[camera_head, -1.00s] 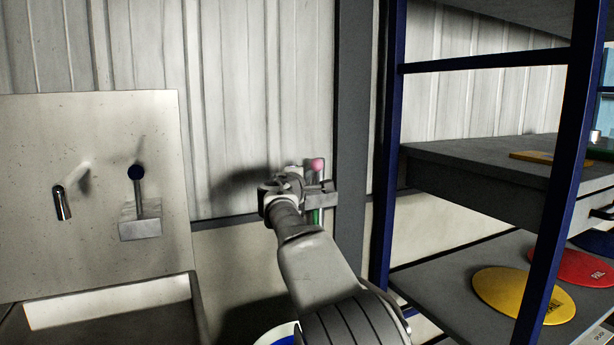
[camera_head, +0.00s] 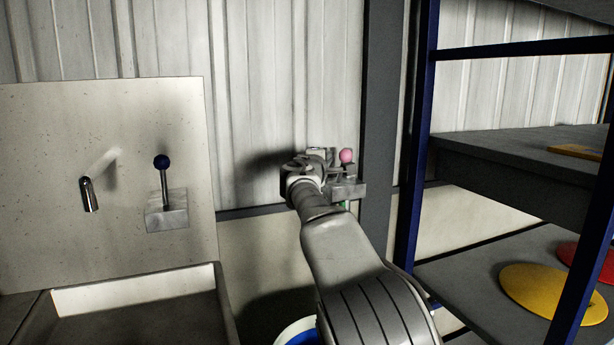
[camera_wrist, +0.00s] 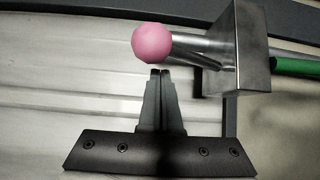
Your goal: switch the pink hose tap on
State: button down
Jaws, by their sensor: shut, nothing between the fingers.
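The pink hose tap has a pink ball knob (camera_head: 346,156) on a lever above a grey metal block (camera_head: 347,190), mounted near the wall post. In the wrist view the pink ball (camera_wrist: 152,43) sits on a metal stem (camera_wrist: 200,47) that runs to the metal block (camera_wrist: 250,45). My gripper (camera_wrist: 160,73) is shut with nothing between its fingers. Its tips are just below the ball in the wrist view; I cannot tell whether they touch it. In the head view my gripper (camera_head: 334,178) is left of the lever and partly hidden by my arm.
A green hose (camera_wrist: 297,66) leaves the block. A blue-knobbed lever (camera_head: 163,163), a spout (camera_head: 89,195) and a sink (camera_head: 140,293) are at left. A dark post (camera_head: 385,110) and a blue-framed shelf (camera_head: 416,150) stand close at right.

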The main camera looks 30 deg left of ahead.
jog(key=s+f+b, duration=0.3)
jog(key=s+b, duration=0.2)
jog(key=s, duration=0.4)
jog(key=shift+s+d, duration=0.2)
jog(key=shift+d, duration=0.2)
